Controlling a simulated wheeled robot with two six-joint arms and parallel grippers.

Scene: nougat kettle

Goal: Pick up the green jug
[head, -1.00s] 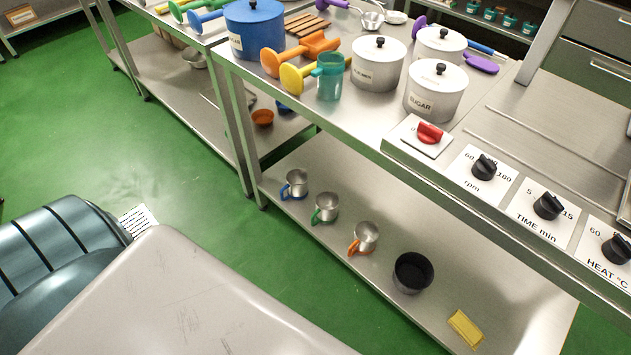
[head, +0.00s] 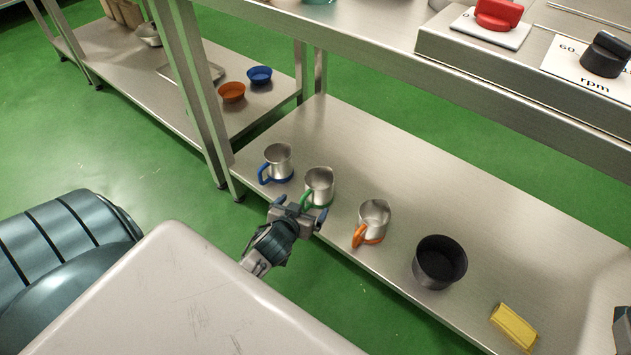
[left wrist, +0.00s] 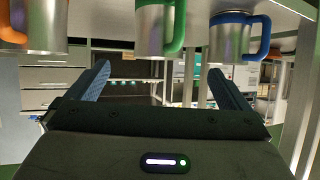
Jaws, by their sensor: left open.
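The green jug is a small steel jug with a green handle and green base band (head: 320,183). It stands upright on the lower shelf, between a blue-handled jug (head: 278,160) and an orange-handled jug (head: 373,220). My left gripper (head: 298,215) is open and empty at the shelf's front edge, just in front of the green jug, its jaws spread. In the left wrist view, the green jug (left wrist: 150,28) shows at the top, beyond the fingers (left wrist: 160,85), with the blue-handled jug (left wrist: 230,38) to its right.
A black pot (head: 440,262) and a yellow block (head: 514,327) stand farther right on the shelf (head: 330,130). The steel counter (head: 400,50) overhangs behind, with table legs at the left. Orange (head: 232,92) and blue (head: 260,75) bowls sit on the neighbouring shelf. Green floor lies in front.

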